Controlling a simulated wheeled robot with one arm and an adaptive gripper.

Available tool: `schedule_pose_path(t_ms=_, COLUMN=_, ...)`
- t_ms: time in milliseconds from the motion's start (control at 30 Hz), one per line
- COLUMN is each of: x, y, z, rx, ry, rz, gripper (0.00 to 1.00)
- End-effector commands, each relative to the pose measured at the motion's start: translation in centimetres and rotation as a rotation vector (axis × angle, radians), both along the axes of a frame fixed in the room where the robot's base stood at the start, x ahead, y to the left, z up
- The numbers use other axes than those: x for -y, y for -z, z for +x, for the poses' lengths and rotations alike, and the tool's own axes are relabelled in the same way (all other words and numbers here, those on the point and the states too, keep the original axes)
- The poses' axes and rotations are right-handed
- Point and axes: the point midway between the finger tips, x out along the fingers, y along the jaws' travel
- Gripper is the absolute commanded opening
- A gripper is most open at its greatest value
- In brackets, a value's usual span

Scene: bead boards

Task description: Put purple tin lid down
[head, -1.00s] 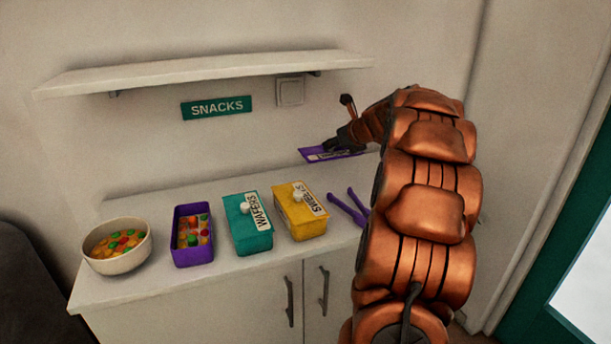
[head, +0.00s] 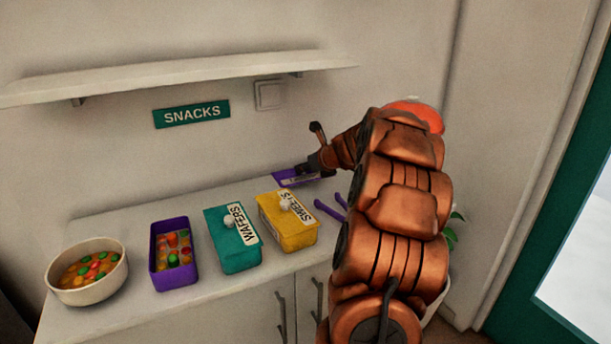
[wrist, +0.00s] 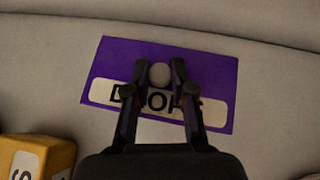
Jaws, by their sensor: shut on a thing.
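The purple tin lid (head: 298,178) is near the back right of the white counter, and in the wrist view it is a flat purple rectangle (wrist: 215,75) with a pale label reading "DROPS" and a round grey knob. My gripper (wrist: 160,75) is shut on the knob. The lid is at or just above the counter; I cannot tell whether it touches. The open purple tin (head: 174,254) stands at the front left of the counter with colourful sweets in it. My arm hides part of the lid in the head view.
A teal wafers tin (head: 232,240) and a yellow sweets tin (head: 288,220) stand lidded beside the purple tin. A cream bowl of sweets (head: 87,272) is at the left end. Purple tongs (head: 331,211) lie right of the yellow tin. A shelf (head: 180,77) hangs above.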

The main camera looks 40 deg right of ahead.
Motion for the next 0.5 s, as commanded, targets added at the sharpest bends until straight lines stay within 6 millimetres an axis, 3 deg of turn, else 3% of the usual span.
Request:
schedule_pose_path(t_ms=133, x=-0.1, y=1.9, z=0.0, rx=-0.001, ry=-0.001, rz=0.003, gripper=0.0)
schedule_pose_path(t_ms=500, x=0.0, y=2.1, z=-0.1, rx=-0.001, ry=0.0, rz=0.002, gripper=0.0)
